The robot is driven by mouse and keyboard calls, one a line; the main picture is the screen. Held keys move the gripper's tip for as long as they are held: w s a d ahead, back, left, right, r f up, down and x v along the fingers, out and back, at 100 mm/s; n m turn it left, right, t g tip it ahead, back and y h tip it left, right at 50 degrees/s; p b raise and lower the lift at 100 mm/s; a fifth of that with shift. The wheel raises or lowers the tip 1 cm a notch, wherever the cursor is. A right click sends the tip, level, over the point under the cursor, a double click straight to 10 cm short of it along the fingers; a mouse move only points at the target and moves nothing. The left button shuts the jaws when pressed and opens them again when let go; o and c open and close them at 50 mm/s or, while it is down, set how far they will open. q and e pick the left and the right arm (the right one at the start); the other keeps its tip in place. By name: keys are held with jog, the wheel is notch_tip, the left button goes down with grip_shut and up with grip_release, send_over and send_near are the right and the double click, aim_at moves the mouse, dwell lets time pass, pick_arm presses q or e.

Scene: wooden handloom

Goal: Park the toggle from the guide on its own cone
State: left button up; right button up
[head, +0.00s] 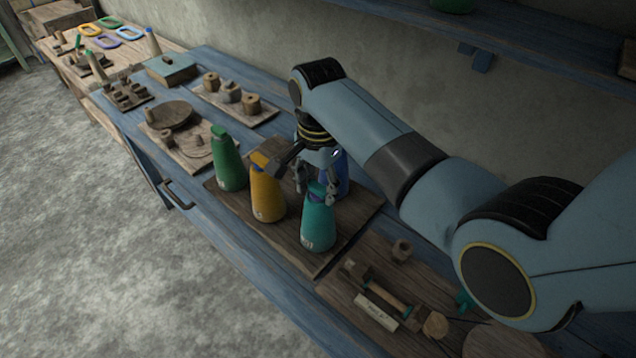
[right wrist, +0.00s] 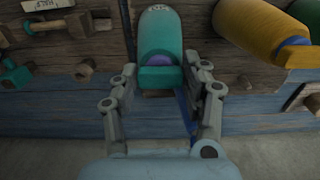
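A teal cone (head: 318,225) stands upright at the front right of a dark board. My right gripper (head: 317,188) is over its top, fingers on either side. In the right wrist view the teal cone (right wrist: 160,30) points toward me between the spread fingers (right wrist: 166,75), with a gap at the right finger; contact on the left is unclear. A small teal piece (head: 465,300) lies near the wooden guide-like part (head: 385,292); the right wrist view also shows a teal piece (right wrist: 15,75). My left gripper is not in view.
A yellow cone (head: 267,195), a green cone (head: 228,165) and a partly hidden blue cone (head: 342,170) stand close by on the board (head: 345,240). A pale label (head: 375,312) and wooden pieces lie to the right. Trays with wooden parts fill the far left bench.

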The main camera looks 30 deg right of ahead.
jog(key=o, duration=0.4)
notch_tip(320, 180, up, 12)
jog(key=shift+r, duration=0.1)
dwell(0.3)
dwell(0.3)
